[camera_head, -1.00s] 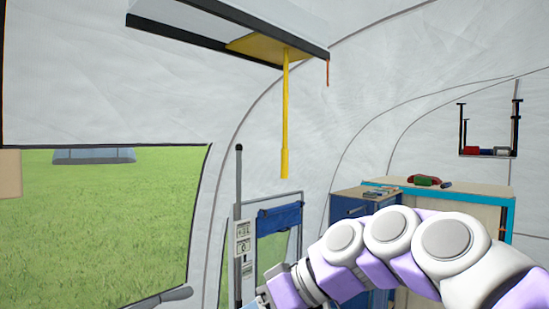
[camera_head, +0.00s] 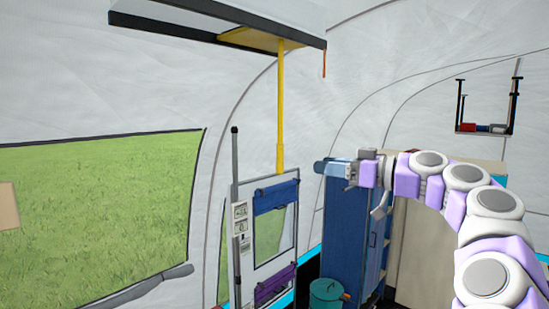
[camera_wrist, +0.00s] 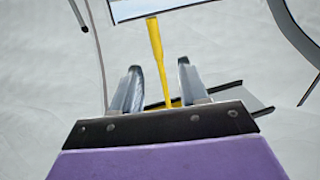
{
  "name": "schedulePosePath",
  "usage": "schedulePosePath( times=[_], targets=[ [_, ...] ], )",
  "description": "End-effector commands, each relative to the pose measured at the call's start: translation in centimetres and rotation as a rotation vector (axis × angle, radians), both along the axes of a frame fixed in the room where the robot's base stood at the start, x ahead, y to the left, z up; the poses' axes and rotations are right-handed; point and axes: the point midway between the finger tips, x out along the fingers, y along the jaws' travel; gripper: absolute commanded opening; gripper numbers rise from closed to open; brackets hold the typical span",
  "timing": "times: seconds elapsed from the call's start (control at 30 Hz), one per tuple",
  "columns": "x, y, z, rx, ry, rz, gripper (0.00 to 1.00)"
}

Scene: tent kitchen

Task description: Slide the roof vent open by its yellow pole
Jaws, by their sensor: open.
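The yellow pole (camera_head: 280,110) hangs straight down from a yellow plate (camera_head: 262,42) in the roof vent (camera_head: 205,35), whose dark rails run along the ceiling. In the head view my gripper (camera_head: 322,167) is right of the pole's lower end, at about the same height, and apart from it in the picture. In the wrist view the yellow pole (camera_wrist: 158,55) shows between the two fingers of my gripper (camera_wrist: 157,80), seemingly beyond them. The fingers are open and empty.
A grey post (camera_head: 237,215) and a framed panel with blue and purple cloth (camera_head: 272,230) stand below the pole. A blue cabinet (camera_head: 345,225) and a teal bin (camera_head: 326,292) are at right. A hanging shelf (camera_head: 487,128) is far right. Air around the pole looks clear.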

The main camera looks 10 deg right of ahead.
Motion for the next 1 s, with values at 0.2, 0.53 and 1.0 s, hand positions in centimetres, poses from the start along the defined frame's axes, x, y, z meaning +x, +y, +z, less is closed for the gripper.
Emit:
schedulePosePath(
  times=[0.2,0.53,1.0],
  targets=[
    [2.9,3.0,0.1,-0.001,0.001,0.002,0.44],
    [7.3,8.6,0.0,-0.005,0.005,0.001,0.44],
    [9.8,10.5,0.0,0.001,0.000,-0.002,0.44]
  ],
)
